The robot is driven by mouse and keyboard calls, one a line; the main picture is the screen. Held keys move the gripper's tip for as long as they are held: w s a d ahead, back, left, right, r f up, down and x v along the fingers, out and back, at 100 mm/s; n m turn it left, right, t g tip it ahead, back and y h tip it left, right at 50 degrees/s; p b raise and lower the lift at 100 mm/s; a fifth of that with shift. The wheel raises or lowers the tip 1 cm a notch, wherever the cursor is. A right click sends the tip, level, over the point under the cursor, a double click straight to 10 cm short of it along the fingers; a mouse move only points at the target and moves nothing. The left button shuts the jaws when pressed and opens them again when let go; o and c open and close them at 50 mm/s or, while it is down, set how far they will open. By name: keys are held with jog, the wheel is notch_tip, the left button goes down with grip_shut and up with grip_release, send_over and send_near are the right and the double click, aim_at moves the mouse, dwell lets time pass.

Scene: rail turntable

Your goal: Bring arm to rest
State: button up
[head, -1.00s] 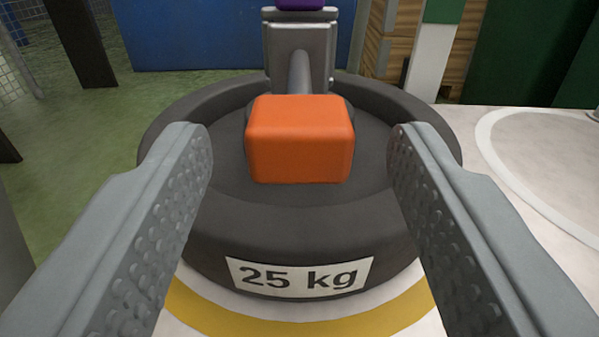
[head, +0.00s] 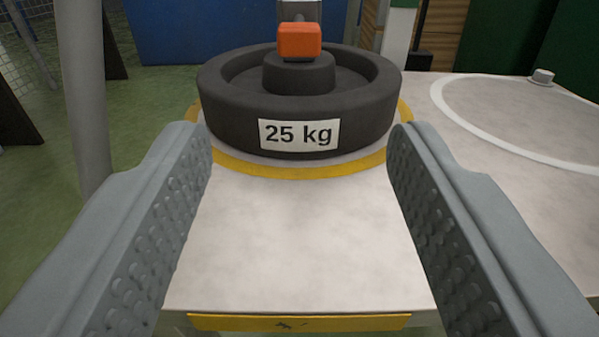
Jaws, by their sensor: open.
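My gripper (head: 299,128) is open and empty, with its two grey studded fingers wide apart at the left and right of the view. Ahead of it is a dark round weight (head: 225,105) with a "25 kg" label. An orange block (head: 300,42) sits on the raised hub at the weight's middle. The weight stands inside a yellow ring (head: 300,172) on a pale table top (head: 300,235). The fingers are apart from the weight and the block.
A second pale surface with a white ring (head: 480,135) and a small grey knob (head: 542,77) lies to the right. A grey post (head: 88,100) stands at the left on the green floor (head: 45,190). Blue (head: 190,30) and dark green (head: 505,35) panels stand behind.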

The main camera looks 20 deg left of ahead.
jog(key=shift+s, duration=0.1)
jog(key=shift+r, duration=0.1)
dwell(0.3)
jog(key=s+d+r+m+h, duration=0.1)
jog(key=s+d+r, duration=0.4)
jog(key=r, duration=0.7)
jog(key=s+d+r+h, duration=0.1)
jog(key=s+d+r, duration=0.35)
jog(key=r, duration=0.75)
jog(key=s+d+r+m+h, duration=0.1)
jog(key=s+d+r, duration=0.4)
jog(key=r, duration=0.7)
jog(key=s+d+r, duration=0.2)
jog(key=s+r, duration=0.2)
jog(key=s, duration=0.7)
jog(key=s+d+r+h, duration=0.1)
jog(key=s+d+r, duration=0.2)
jog(key=s, duration=0.8)
jog(key=s+d+r+m+h, duration=0.1)
jog(key=s+d+r, duration=0.2)
jog(key=s, duration=0.9)
notch_tip(320, 180, up, 4)
jog(key=shift+d+f, duration=0.1)
jog(key=shift+d, duration=0.1)
